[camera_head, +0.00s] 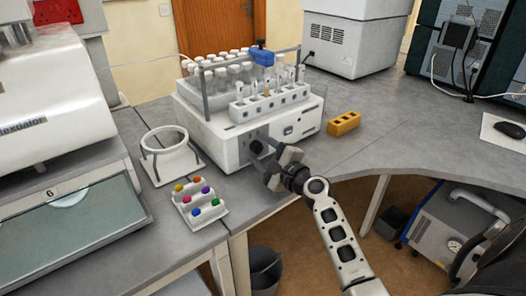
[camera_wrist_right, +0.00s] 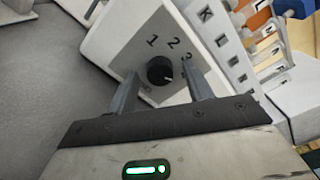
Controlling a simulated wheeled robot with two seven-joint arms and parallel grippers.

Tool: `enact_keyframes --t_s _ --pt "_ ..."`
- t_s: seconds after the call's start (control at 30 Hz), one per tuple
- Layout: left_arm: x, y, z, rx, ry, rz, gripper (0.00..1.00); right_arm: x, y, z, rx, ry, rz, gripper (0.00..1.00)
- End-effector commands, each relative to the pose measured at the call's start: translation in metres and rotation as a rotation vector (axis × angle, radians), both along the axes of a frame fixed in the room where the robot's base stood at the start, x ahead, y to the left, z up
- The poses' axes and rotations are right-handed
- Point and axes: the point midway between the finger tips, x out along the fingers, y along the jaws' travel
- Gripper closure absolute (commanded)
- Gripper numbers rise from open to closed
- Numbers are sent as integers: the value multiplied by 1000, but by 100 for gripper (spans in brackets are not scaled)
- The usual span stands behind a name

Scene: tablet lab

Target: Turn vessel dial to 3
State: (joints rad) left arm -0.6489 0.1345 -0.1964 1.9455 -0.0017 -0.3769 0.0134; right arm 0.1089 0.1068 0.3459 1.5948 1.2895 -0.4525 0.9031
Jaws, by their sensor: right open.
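My right gripper (camera_wrist_right: 161,78) is open, with one finger on each side of the dial in the wrist view; contact is not clear. In the head view, my right gripper (camera_head: 272,162) is at the front of the machine (camera_head: 226,150) and partly covers the dial area. My left gripper is not in view.
A white rack (camera_head: 266,108) of tubes and several bottles stand on the machine. A white ring stand (camera_head: 170,160) and a small block with coloured knobs (camera_head: 199,203) are at its left. A yellow block (camera_head: 343,123) lies at its right. The bench on the right is mostly clear.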

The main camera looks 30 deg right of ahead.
Motion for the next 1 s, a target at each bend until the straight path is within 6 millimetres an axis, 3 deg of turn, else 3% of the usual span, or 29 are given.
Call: enact_keyframes --t_s 0.1,0.27,0.67,1.0 --pt "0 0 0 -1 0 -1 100 0 0 0 0 0 0 49" --pt "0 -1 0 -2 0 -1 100 0 0 0 0 0 0 93" --pt "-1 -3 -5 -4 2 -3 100 -1 0 -1 -57 -4 1 93" --pt "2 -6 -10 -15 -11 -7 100 -1 0 -2 -296 -24 1 93"
